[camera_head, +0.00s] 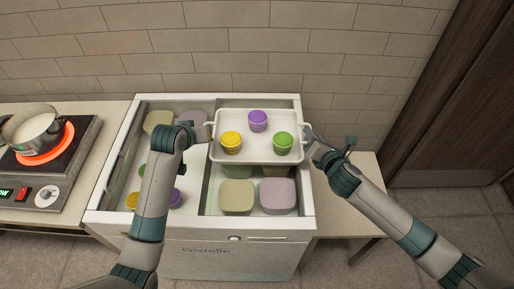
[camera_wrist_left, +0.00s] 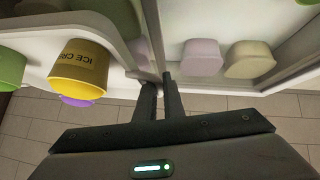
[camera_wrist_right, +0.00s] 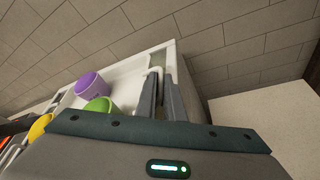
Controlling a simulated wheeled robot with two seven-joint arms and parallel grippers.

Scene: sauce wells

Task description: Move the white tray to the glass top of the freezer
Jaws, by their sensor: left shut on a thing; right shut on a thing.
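The white tray (camera_head: 258,159) is held up over the right half of the freezer (camera_head: 258,229) in the head view, apart from its rim. It bears a yellow tub (camera_head: 231,143), a purple tub (camera_head: 258,121) and a green tub (camera_head: 283,144), all upright. My left gripper (camera_head: 207,130) is shut on the tray's left end; its fingers also show in the left wrist view (camera_wrist_left: 160,90). My right gripper (camera_head: 309,136) is shut on the right end, also seen in the right wrist view (camera_wrist_right: 162,80). The freezer's left half looks glass-covered, partly hidden by my left arm.
Pale green (camera_head: 236,196) and pale mauve (camera_head: 278,196) containers lie inside the freezer's right half. Left of the freezer, a pot (camera_head: 32,128) sits on a glowing hot plate (camera_head: 48,165). A pale counter (camera_head: 352,195) stands at the right. A brick wall is behind.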

